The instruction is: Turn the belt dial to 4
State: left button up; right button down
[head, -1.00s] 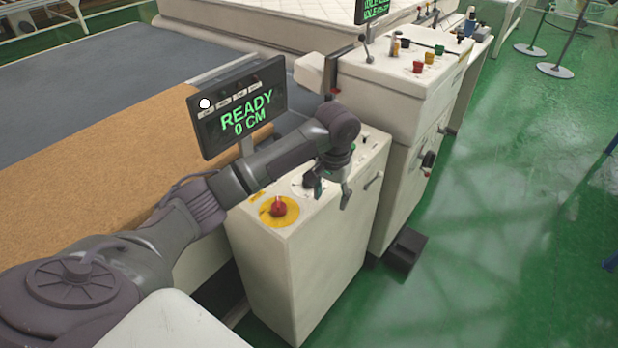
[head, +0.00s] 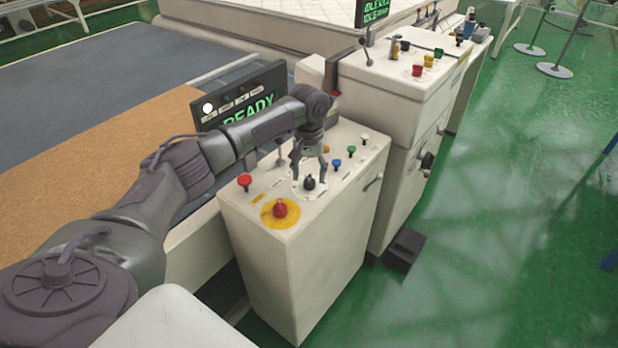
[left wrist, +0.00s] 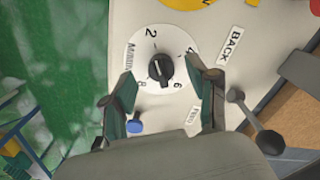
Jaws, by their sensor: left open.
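The belt dial is a black knob (left wrist: 160,68) on a white disc marked 2, 4, 6 and 8. In the left wrist view it lies between my fingers. In the head view the knob (head: 310,183) is on top of the cream control box (head: 305,245). My left gripper (head: 309,176) is open above the dial, pointing down, with one finger on each side of the knob. Contact cannot be told. My right gripper is not in view.
A red emergency button (head: 280,208) on a yellow disc is nearest the dial in front. A red knob (head: 244,181), levers, and blue (head: 337,163), green and white buttons surround it. A display (head: 240,95) reading READY is partly behind my arm.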

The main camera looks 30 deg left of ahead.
aim_at(309, 179)
pick_arm(q)
jog(key=shift+f, duration=1.55)
grip_shut()
jog(key=shift+p, duration=0.4)
